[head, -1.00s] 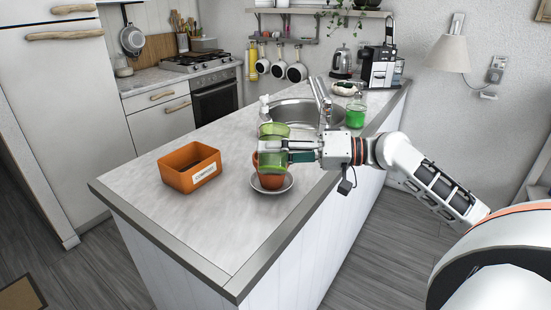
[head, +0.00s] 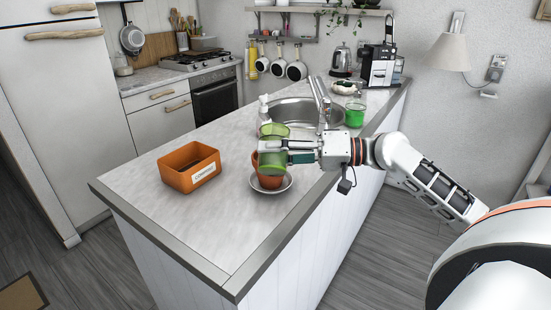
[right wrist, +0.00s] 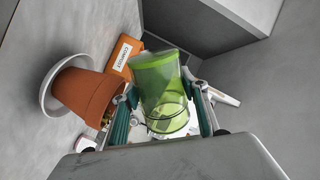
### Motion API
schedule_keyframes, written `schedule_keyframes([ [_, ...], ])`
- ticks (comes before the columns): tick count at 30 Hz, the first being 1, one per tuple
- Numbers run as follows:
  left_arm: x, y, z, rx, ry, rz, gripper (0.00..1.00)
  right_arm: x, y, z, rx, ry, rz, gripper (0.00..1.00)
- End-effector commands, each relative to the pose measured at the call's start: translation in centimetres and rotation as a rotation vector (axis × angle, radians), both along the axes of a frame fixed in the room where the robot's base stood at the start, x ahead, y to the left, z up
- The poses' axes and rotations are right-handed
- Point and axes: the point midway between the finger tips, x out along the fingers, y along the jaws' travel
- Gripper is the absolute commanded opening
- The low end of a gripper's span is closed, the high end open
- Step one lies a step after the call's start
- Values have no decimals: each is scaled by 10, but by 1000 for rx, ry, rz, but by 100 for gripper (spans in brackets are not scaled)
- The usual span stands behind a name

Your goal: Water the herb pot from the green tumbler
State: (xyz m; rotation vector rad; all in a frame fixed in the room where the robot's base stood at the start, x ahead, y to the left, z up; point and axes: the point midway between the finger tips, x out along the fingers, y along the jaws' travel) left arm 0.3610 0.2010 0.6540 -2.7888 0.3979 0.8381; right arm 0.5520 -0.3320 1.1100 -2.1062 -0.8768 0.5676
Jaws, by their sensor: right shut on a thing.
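My right gripper (head: 284,152) is shut on the green tumbler (head: 272,133), a see-through green cup, and holds it tilted above the herb pot. The tumbler also shows between the fingers in the right wrist view (right wrist: 160,85). The herb pot (head: 266,177) is terracotta and stands upright on a grey saucer (head: 286,186) on the counter. In the head view the tumbler and fingers hide most of its top. In the right wrist view the pot (right wrist: 88,92) is beside the tumbler. I cannot make out any water flowing. My left gripper is out of view.
An orange compost box (head: 181,178) stands on the counter (head: 222,215) to the left of the pot. Behind are a sink (head: 290,108) with a tap, another green vessel (head: 355,115) and a coffee machine (head: 380,70). The front of the counter is clear.

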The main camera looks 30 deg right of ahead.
Motion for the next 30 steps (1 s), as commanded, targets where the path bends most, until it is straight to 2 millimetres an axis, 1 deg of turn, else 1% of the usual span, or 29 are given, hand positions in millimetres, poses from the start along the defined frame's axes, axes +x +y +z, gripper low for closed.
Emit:
schedule_keyframes([
  [30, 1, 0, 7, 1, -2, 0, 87, 0, 0, -2, 39, 49, 0, 12],
])
